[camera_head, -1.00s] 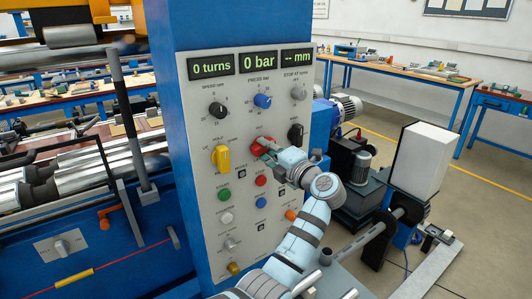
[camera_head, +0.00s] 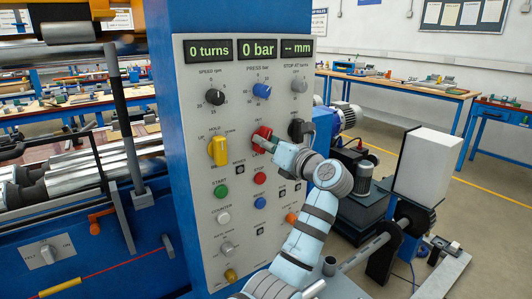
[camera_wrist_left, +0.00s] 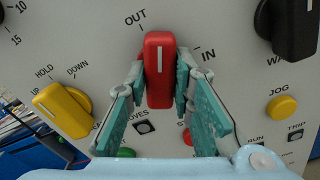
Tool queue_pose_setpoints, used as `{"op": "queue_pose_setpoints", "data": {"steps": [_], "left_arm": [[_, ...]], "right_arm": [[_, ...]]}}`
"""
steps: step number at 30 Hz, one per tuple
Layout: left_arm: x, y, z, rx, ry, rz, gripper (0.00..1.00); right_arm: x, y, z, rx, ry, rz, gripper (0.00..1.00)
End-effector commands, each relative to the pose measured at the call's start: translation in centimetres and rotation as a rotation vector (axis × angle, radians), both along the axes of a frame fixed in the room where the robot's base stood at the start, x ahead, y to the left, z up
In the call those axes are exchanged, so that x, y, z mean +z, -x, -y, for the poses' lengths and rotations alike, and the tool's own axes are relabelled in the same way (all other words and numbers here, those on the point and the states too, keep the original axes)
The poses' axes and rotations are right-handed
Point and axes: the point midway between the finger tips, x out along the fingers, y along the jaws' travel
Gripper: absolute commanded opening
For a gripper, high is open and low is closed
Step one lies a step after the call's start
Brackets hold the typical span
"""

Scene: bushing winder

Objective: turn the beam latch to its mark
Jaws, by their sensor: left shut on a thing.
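The red latch knob (camera_head: 261,138), with OUT and IN lettered by it, is on the grey control panel. In the left wrist view the knob (camera_wrist_left: 158,88) is nearly upright in the picture, its white line pointing between OUT and IN, closer to OUT. My left gripper (camera_head: 262,144) is shut on it, one teal finger on each side in the left wrist view (camera_wrist_left: 158,98). The lower end of the knob is between the fingers. In the head view the gripper partly covers the knob. My right gripper is not in view.
A yellow HOLD/UP/DOWN knob (camera_head: 218,151) is left of the red knob, and a black knob (camera_head: 296,130) is right of it. Green START (camera_head: 221,191) and red STOP (camera_head: 258,179) buttons lie below. A blue PRESS knob (camera_head: 261,91) is above.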

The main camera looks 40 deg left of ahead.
Motion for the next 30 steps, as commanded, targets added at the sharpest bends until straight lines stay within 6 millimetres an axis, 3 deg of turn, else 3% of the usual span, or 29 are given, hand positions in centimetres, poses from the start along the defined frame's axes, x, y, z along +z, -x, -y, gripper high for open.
{"op": "queue_pose_setpoints", "data": {"steps": [3,15,30], "left_arm": [[-0.1,0.0,0.0,-0.002,0.024,0.104,0.00],[0.2,0.0,0.0,-0.002,0.100,0.362,0.00],[0.5,0.0,0.0,-0.003,0.123,0.439,0.00]], "right_arm": [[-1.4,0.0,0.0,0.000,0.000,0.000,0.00],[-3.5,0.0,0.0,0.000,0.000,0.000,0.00],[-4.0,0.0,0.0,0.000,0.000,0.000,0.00]]}}
